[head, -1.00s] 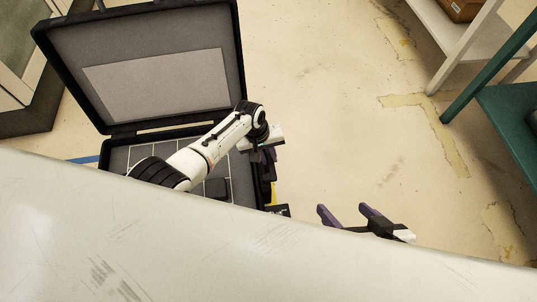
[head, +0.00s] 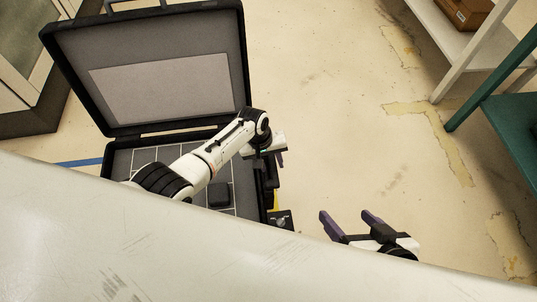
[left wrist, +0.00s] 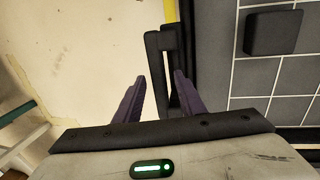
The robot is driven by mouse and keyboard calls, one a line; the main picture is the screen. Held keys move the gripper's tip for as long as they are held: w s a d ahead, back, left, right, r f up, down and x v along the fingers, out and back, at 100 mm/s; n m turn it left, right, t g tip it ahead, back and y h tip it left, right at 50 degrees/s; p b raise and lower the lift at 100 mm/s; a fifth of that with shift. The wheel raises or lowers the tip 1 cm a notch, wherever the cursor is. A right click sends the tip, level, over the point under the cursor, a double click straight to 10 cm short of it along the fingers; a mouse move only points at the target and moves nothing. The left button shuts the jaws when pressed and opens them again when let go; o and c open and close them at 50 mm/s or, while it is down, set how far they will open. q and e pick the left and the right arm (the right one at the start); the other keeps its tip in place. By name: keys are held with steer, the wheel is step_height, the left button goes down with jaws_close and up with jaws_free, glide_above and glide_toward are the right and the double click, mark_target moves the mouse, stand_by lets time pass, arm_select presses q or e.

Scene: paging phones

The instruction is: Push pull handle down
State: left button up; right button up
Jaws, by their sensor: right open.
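A large black hard case (head: 245,62) lies open on the floor at the left. Its black pull handle (left wrist: 153,60) is at the case's side in the left wrist view, with bars running toward my left gripper. My left gripper (head: 276,152) is at the case's right side in the head view. In the left wrist view the left gripper's purple fingers (left wrist: 159,77) are apart, with handle bars showing between them; contact cannot be told. In the head view my arm partly hides the handle. My right gripper (head: 345,215) is open and empty over the floor.
A dark block (head: 218,195) lies on the case's grid-lined inside. A pale scratched surface (head: 130,240) fills the bottom foreground. White and teal shelves (head: 510,125) stand at the right, with a cardboard box (head: 462,12). The floor between is clear.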

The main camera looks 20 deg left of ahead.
arm_select(q)
step_height(320, 180, up, 9)
steer(key=a+p, duration=0.1)
steer(key=p, duration=0.4)
steer(key=shift+s+a+p, duration=0.35)
steer(key=shift+s+p, duration=0.05)
arm_select(e)
steer(key=shift+m+t+h, duration=0.6)
steer(key=shift+t, duration=0.3)
steer(key=d+r, duration=0.1)
steer(key=s+d+r, duration=0.1)
steer(key=d+r, duration=0.1)
steer(key=r, duration=0.1)
steer(key=shift+s, duration=0.35)
